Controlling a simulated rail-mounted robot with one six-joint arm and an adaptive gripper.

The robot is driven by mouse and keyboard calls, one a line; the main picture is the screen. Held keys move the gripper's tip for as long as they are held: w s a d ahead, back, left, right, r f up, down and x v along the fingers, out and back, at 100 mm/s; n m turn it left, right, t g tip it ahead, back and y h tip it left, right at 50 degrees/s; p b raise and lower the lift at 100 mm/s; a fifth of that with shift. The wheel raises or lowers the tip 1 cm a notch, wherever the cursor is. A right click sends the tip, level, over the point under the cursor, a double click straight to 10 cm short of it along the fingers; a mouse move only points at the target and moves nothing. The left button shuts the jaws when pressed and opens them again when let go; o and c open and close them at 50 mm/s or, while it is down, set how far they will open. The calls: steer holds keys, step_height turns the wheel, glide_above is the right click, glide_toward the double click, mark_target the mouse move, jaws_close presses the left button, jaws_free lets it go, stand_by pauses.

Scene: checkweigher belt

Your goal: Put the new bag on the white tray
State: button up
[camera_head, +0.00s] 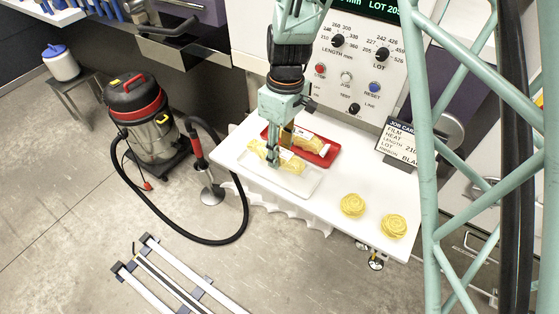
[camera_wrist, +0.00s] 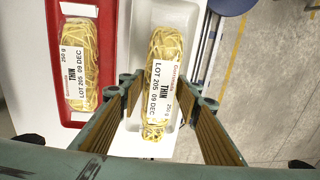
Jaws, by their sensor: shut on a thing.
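My gripper (camera_head: 273,158) points down over the white tray (camera_head: 304,187) and is shut on a yellow noodle bag (camera_head: 291,164). In the wrist view this bag (camera_wrist: 161,82) lies lengthwise between my two fingers (camera_wrist: 160,104), over the white tray (camera_wrist: 139,22). Its white label reads THIN, LOT 205 09 DEC, 250 g. I cannot tell whether the bag touches the tray floor. A similar labelled bag (camera_wrist: 78,62) lies in the red tray (camera_wrist: 53,20), just beside the white one. The red tray (camera_head: 326,158) is partly hidden behind my gripper in the head view.
Two yellow noodle nests (camera_head: 353,205) lie on the right of the white table (camera_head: 330,205). The machine panel (camera_head: 352,62) with knobs and a job card (camera_head: 397,147) stand behind. A vacuum cleaner (camera_head: 150,125) with its hose is on the floor to the left.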

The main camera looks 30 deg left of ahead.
steer(key=shift+f, duration=1.8)
steer(key=shift+f, duration=0.2)
steer(key=o, duration=1.1)
steer(key=shift+c, duration=0.2)
steer(key=shift+r, duration=0.25)
steer(key=r, duration=0.7)
steer(key=w+r, duration=0.1)
steer(key=r, duration=0.3)
steer(key=shift+w+r, duration=0.1)
steer(key=shift+r, duration=0.35)
